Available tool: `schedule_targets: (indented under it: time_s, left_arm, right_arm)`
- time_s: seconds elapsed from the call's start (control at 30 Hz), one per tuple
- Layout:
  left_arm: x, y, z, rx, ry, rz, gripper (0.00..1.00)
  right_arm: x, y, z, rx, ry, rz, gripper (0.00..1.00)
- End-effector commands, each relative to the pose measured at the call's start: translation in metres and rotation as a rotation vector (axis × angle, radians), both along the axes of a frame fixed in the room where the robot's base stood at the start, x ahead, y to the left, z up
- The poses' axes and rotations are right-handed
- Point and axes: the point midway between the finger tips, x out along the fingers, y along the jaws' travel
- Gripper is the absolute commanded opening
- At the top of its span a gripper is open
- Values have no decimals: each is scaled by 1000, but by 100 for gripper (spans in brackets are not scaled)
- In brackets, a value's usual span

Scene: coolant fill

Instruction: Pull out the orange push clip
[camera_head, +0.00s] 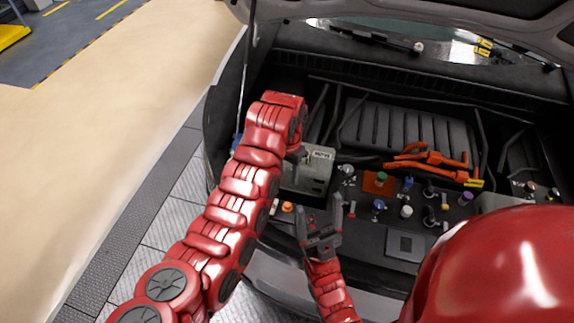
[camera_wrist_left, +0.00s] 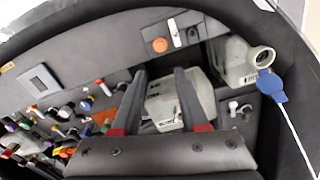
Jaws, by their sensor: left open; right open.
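An orange round clip head (camera_head: 287,207) sits on the black panel at the front of the engine bay, left of my right gripper. A similar orange round head (camera_wrist_left: 160,45) shows in the left wrist view on the dark front panel, beyond my finger tips. My left gripper (camera_wrist_left: 160,72) is open and empty, its two fingers apart above a grey box. In the head view its fingers are mostly hidden by my left arm. My right gripper (camera_head: 321,212) is open and empty over the front panel, its fingers pointing away from me.
The grey box (camera_head: 312,170) stands behind the clip. Several coloured caps and knobs stand to the right, among them a blue one (camera_head: 378,205). Orange cables (camera_head: 430,158) lie farther back. A blue cap (camera_wrist_left: 271,84) stands on the reservoir side. The raised hood (camera_head: 430,10) hangs above.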

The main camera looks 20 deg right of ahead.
Motion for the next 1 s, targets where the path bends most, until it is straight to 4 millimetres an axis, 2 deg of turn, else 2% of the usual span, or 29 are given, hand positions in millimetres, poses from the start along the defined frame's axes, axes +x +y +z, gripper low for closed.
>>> schedule_targets:
  time_s: [0.3,0.6,0.8,1.0]
  left_arm:
    - [-1,0,-72,-1,2,-1,44]
    - [0,0,-134,-2,-2,1,44]
    - [0,-1,-153,-4,-3,0,44]
    - [1,-1,-156,-5,-5,1,44]
  right_arm:
    - [0,0,-14,0,0,0,74]
    - [0,0,-44,0,0,0,74]
    - [0,0,-56,0,0,0,74]
    - [0,0,-57,0,0,0,74]
